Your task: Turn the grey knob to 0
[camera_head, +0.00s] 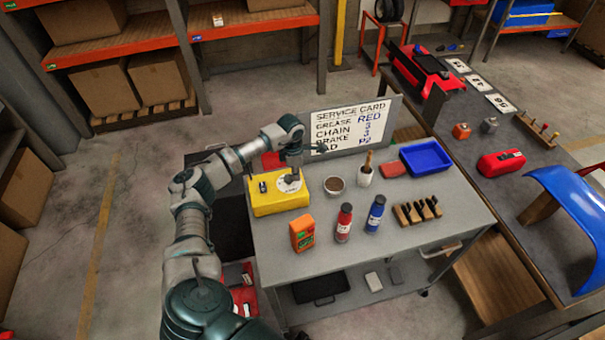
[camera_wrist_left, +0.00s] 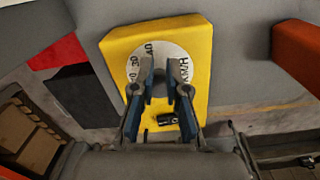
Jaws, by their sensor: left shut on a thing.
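The yellow box (camera_head: 267,205) stands at the left of the grey cart top, with a white round dial (camera_head: 281,186) on its upper face. In the left wrist view the yellow box (camera_wrist_left: 118,48) fills the middle, and the dial (camera_wrist_left: 168,50) shows the marks 30 and 40 and lettering at its right. My left gripper (camera_head: 291,180) points down over the dial. In the left wrist view its fingers (camera_wrist_left: 166,72) straddle the dial's middle, shut on the grey knob. The fingers mostly hide the knob, and I cannot tell its pointing. My right gripper is not in view.
A service card (camera_head: 347,128) stands behind the box. An orange box (camera_head: 302,232), a red bottle (camera_head: 344,222), a blue bottle (camera_head: 376,213) and a bowl (camera_head: 334,185) are close by. A blue tray (camera_head: 426,158) lies at the cart's far right.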

